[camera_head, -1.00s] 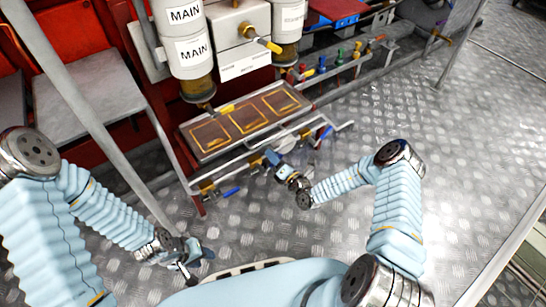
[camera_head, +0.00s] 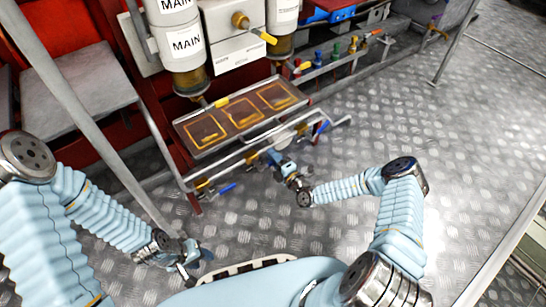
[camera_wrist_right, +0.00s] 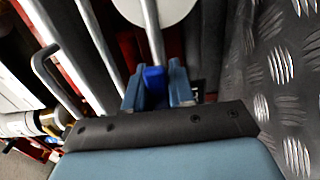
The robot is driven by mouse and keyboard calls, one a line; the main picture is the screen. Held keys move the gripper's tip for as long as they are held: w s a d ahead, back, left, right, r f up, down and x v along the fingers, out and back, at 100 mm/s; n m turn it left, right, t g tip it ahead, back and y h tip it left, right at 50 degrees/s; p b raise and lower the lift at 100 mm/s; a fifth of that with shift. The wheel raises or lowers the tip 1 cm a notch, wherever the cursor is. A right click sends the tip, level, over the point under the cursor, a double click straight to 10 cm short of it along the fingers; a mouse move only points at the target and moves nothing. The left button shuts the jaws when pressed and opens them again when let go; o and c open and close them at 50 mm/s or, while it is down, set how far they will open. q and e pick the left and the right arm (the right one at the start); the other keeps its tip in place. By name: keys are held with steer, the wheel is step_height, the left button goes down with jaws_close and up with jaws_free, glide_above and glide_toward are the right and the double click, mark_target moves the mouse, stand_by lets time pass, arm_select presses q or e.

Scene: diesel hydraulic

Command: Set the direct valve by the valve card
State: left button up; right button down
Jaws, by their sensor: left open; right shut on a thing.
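My right gripper (camera_head: 272,157) is low in front of the pipe rack, by its front rails. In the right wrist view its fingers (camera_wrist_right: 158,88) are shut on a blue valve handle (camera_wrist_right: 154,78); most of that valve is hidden. Another blue-handled valve (camera_head: 228,187) sits at the left end of the rack, and a blue handle (camera_head: 322,127) shows at the right end. My left gripper (camera_head: 190,262) is open and empty, low at the left. A white lettered plate (camera_head: 235,54) hangs under the box above; its text is too small to read. I cannot tell which valve is the direct one.
A panel with three orange-framed windows (camera_head: 240,118) lies above the rails. White cylinders marked MAIN (camera_head: 187,42) and a yellow-handled valve (camera_head: 262,36) stand above it. Several coloured small valves (camera_head: 335,52) are behind at right. A grey post (camera_head: 85,120) crosses at left; the right floor is clear.

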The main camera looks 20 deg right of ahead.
steer(key=shift+f, duration=0.1)
stand_by(0.3)
steer(key=c, duration=1)
jaws_free()
steer(key=shift+c, duration=0.2)
steer(key=shift+s, duration=0.1)
steer(key=p+v, duration=0.2)
steer(key=v, duration=1.1)
steer(key=shift+s, duration=0.35)
steer(key=shift+d, duration=0.15)
